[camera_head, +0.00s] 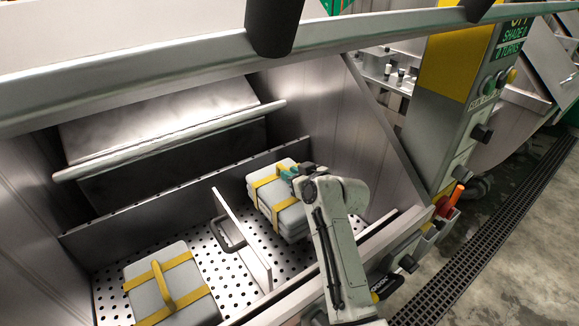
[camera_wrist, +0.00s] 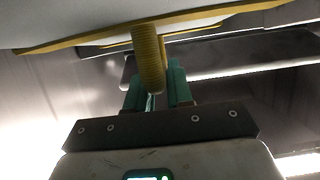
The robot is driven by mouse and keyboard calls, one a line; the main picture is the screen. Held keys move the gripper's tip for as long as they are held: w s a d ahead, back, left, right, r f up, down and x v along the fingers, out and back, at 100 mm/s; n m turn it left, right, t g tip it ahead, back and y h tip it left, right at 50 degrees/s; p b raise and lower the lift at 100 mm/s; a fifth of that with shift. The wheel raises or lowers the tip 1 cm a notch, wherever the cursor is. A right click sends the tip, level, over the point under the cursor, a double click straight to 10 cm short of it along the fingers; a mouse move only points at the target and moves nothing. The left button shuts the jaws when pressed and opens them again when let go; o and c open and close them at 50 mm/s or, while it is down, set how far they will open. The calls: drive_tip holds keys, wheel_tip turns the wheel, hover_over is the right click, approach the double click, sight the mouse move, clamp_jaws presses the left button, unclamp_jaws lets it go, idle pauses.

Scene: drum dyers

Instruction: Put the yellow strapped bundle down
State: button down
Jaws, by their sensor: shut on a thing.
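A grey bundle (camera_head: 277,198) with yellow straps is in the right compartment, behind the divider, on or just above the perforated floor; I cannot tell if it touches. My gripper (camera_head: 291,173) reaches it from the right with teal fingertips. In the wrist view my gripper (camera_wrist: 155,88) is shut on the bundle's ribbed yellow handle (camera_wrist: 149,58), and the bundle's pale face (camera_wrist: 90,22) and yellow strap cross the top. A second grey bundle (camera_head: 172,290) with yellow straps and a handle lies flat in the left compartment at the front.
A metal divider (camera_head: 243,240) with a dark handle (camera_head: 224,236) stands between the compartments. The perforated floor (camera_head: 203,255) is bare around both bundles. Steel walls and a front rim (camera_head: 375,245) enclose the bin. A control column (camera_head: 450,100) stands to the right.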

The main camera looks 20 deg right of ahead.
drive_tip(key=shift+w+f, duration=0.1)
drive_tip(key=shift+f, duration=1.9)
drive_tip(key=shift+f+b, duration=0.4)
drive_tip(key=shift+f, duration=0.2)
drive_tip(key=c, duration=1.4)
unclamp_jaws()
drive_tip(key=shift+f, duration=0.2)
drive_tip(key=o, duration=0.4)
